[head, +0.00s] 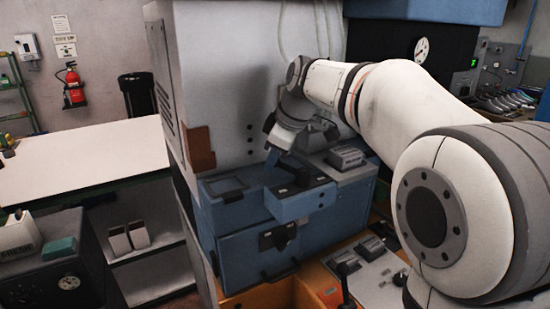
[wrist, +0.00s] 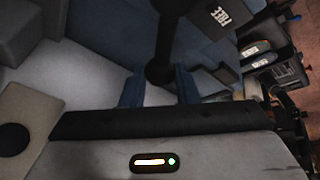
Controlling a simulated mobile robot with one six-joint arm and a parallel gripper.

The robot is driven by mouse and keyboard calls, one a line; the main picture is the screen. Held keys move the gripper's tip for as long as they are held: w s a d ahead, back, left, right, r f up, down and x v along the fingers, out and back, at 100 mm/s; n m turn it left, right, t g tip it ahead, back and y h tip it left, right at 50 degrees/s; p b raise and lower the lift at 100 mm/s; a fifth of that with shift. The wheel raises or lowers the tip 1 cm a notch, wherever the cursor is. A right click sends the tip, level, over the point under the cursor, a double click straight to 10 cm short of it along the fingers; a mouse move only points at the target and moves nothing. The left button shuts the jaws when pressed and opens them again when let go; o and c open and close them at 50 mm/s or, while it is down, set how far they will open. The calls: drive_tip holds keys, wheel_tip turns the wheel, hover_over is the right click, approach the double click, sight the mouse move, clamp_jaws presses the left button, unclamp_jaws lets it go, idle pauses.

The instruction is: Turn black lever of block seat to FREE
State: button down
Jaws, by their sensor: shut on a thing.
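The black lever (wrist: 163,35) runs down from the top of the wrist view and ends in a rounded part between my blue fingers. My gripper (wrist: 158,78) is shut on the lever, one finger on each side. In the head view my gripper (head: 273,160) reaches down to the top of the blue block seat (head: 303,205), where a black part (head: 300,173) shows beside it. A FREE label (wrist: 226,14) is on a dark plate to the right of the lever in the wrist view. Which marking the lever points to cannot be told.
A blue drawer-like front (head: 258,250) with a black latch (head: 278,237) lies below the seat. A grey box (head: 346,157) stands right of it. The tall grey machine housing (head: 235,90) rises close behind. A white bench (head: 80,155) stands at left.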

drive_tip(key=shift+s+a+n+g+y+b, duration=0.3)
drive_tip(key=shift+s+n, duration=0.25)
drive_tip(key=shift+n, duration=0.45)
drive_tip(key=shift+f, duration=0.1)
drive_tip(key=c, duration=1.1)
unclamp_jaws()
drive_tip(key=shift+s, duration=0.15)
drive_tip(key=shift+c, duration=0.2)
drive_tip(key=v, duration=0.8)
drive_tip(key=shift+f, duration=0.1)
